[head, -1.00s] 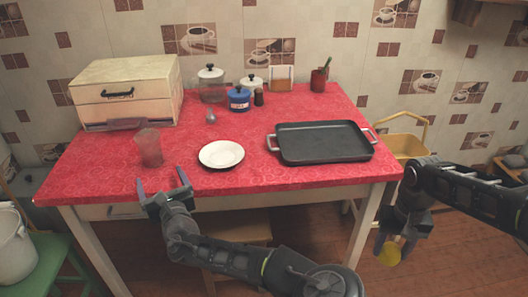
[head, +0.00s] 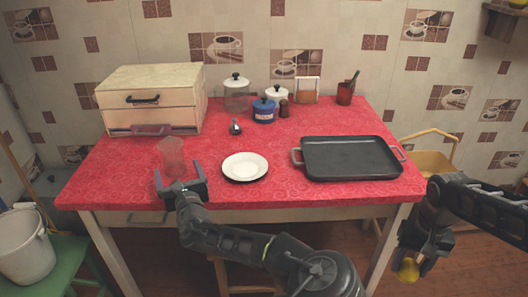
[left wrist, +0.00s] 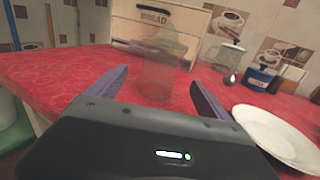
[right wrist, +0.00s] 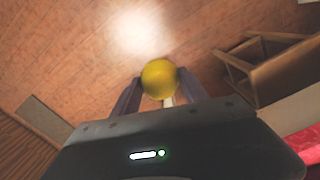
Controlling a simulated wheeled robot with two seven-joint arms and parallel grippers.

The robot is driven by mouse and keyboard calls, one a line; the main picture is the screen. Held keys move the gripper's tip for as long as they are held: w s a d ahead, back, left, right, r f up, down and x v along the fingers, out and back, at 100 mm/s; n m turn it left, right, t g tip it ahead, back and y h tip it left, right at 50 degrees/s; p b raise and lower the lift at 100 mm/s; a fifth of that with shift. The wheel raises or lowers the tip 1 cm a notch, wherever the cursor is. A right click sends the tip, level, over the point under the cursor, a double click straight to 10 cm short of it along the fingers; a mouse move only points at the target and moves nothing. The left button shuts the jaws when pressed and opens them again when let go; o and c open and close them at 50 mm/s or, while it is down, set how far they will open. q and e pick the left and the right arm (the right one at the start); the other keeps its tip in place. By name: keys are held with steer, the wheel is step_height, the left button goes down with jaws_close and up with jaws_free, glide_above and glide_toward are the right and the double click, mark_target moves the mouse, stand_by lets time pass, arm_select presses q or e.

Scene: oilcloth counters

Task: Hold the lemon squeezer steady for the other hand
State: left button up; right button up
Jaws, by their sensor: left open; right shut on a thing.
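A clear, faintly tinted vessel, which I take for the lemon squeezer (head: 172,158), stands upright near the front left of the red counter. In the left wrist view the squeezer (left wrist: 158,75) is see-through with a greenish top, ahead between my fingers. My left gripper (head: 179,176) is open just in front of it; I see no contact. My right gripper (head: 407,268) is shut on a yellow lemon (head: 408,270), off the counter's front right, above the floor. The lemon (right wrist: 159,79) sits between the fingertips in the right wrist view.
A white plate (head: 245,167) lies right of the squeezer, and a black tray (head: 350,158) farther right. A bread box (head: 152,98) stands behind the squeezer. A small metallic tool (head: 236,127), a blue pot (head: 264,111) and jars stand toward the back.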

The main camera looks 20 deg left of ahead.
mark_target(173, 158)
arm_select(q)
steer(key=x, duration=0.7)
steer(key=shift+w+a, duration=0.1)
steer(key=shift+a, duration=0.05)
arm_select(e)
steer(key=shift+f, duration=0.15)
arm_select(q)
steer(key=shift+c, duration=0.2)
steer(key=c, duration=1.7)
steer(key=o, duration=1.7)
steer(key=shift+o, duration=0.2)
steer(key=v, duration=1.1)
steer(key=shift+w, duration=0.1)
steer(key=shift+s+d, duration=0.4)
steer(key=shift+s, duration=0.1)
